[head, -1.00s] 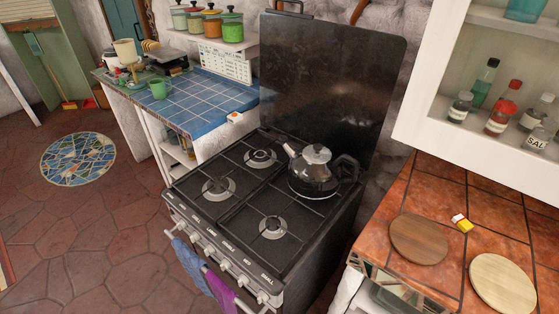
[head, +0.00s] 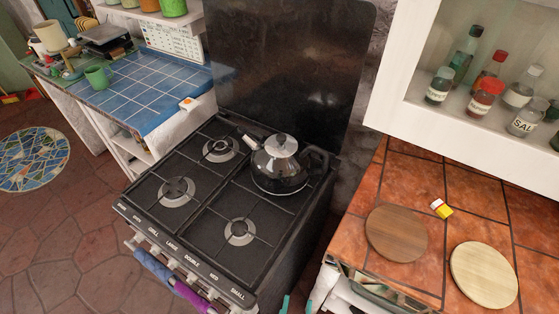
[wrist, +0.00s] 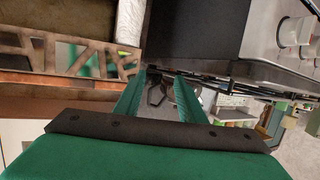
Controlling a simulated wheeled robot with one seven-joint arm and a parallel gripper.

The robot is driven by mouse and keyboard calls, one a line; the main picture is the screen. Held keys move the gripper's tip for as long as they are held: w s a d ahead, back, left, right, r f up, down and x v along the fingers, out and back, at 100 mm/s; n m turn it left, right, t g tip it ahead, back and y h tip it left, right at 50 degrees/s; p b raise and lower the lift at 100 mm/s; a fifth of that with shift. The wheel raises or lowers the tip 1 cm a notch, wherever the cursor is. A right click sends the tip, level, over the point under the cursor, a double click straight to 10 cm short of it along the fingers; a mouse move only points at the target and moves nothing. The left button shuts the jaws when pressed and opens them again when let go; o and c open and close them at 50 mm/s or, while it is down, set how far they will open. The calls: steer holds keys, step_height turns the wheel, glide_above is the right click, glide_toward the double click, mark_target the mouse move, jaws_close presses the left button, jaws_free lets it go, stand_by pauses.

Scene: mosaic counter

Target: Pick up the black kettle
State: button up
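The black kettle (head: 280,169) stands upright on the back right burner of the stove. It has a grey lid, a spout pointing left and a black handle on the right. My gripper (wrist: 158,82) is open in the wrist view, its two green fingers apart with nothing held between them. A small dark shape with a loop, apparently the kettle (wrist: 156,93), shows beyond the fingertips. In the head view only green tips of my gripper (head: 297,304) show at the bottom edge, in front of and below the kettle, well apart from it.
The stove (head: 190,225) has a raised black lid (head: 290,65) behind the kettle. A tiled counter (head: 470,190) on the right holds two round boards (head: 397,233) and a small yellow-white item (head: 441,208). A white cabinet (head: 398,105) hangs above it. Blue-tiled counter (head: 150,88) at left.

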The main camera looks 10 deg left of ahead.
steer(key=w+a, duration=0.1)
steer(key=w, duration=1)
steer(key=m+g+h, duration=0.2)
steer(key=m+h, duration=0.1)
glide_toward(325, 161)
steer(key=x, duration=1.1)
steer(key=shift+f, duration=0.1)
jaws_close()
stand_by(0.3)
